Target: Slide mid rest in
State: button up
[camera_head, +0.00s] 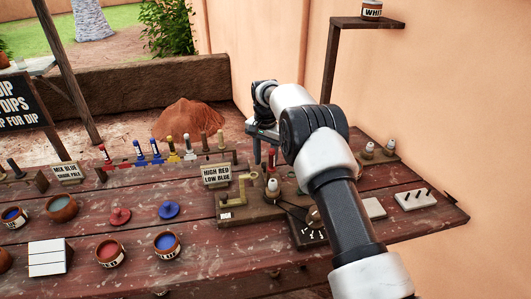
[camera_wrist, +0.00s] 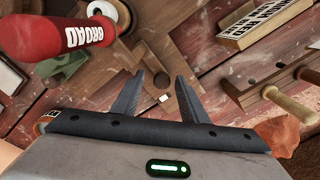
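My gripper (camera_wrist: 157,92) is open in the wrist view, with its two dark fingers apart and nothing held between them. In the head view it (camera_head: 263,155) hangs above the wooden board (camera_head: 228,216) at the table's right part. The board carries a yellowish bent bar (camera_head: 240,190) and a white-topped red peg (camera_head: 272,186). I cannot tell for certain which part is the mid rest. In the wrist view, wooden parts lie below the fingers, with a small white patch (camera_wrist: 163,98) between them. My arm hides part of the board's right side.
A red tool marked BROAD (camera_wrist: 65,38) stands close on the left in the wrist view. A HIGH RED LOW BLUE sign (camera_head: 216,175) stands behind the board. A rack of coloured tools (camera_head: 172,157), paint bowls (camera_head: 110,253) and a white block (camera_head: 48,258) are left.

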notch_tip(320, 180, up, 17)
jog(key=p, duration=0.2)
jog(key=shift+r+p, duration=0.15)
jog(key=shift+p, duration=0.2)
